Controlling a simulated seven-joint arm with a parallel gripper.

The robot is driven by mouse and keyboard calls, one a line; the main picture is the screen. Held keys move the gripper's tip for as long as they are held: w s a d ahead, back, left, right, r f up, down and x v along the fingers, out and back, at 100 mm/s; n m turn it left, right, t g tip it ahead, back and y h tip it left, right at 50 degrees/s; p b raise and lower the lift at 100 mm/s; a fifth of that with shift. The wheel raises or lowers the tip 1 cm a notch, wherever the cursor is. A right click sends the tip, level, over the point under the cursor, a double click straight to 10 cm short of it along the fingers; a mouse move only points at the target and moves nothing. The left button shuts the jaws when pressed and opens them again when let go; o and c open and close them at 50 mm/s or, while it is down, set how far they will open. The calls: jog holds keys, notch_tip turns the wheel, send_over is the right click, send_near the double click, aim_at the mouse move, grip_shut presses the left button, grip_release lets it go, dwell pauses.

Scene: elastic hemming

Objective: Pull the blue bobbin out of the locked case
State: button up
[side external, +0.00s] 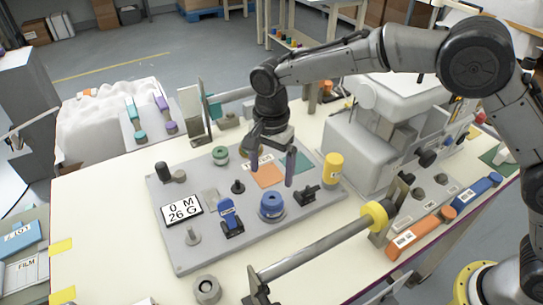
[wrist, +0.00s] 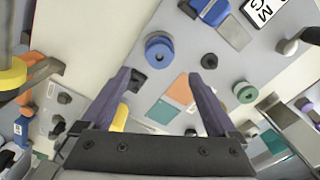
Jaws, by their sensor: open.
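A blue bobbin (side external: 272,206) stands upright on the grey board (side external: 180,252), near its front right part. It shows round from above in the wrist view (wrist: 159,50). My gripper (side external: 272,176) is open and empty above the board, a little behind and above the bobbin. In the wrist view its two dark purple fingers (wrist: 159,78) are spread, with the bobbin beyond their tips and apart from them. A blue block on a dark base (side external: 231,218) stands left of the bobbin. I cannot tell which part is the locked case.
A black clamp-like fitting (side external: 306,195) and a yellow cylinder (side external: 333,168) stand right of the bobbin. A green bobbin (side external: 220,155), a black knob (side external: 238,187) and a label plate (side external: 182,210) share the board. A roller bar (side external: 315,250) crosses in front.

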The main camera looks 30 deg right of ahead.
aim_at(272, 201)
notch_tip(272, 201, down, 10)
jog(key=shift+r, duration=0.15)
dwell(0.4)
jog(key=c, duration=1.2)
jog(key=o, duration=1.2)
jog(key=shift+r, duration=0.1)
notch_tip(272, 201, up, 14)
jog(key=shift+f, duration=0.15)
jog(key=shift+d, duration=0.1)
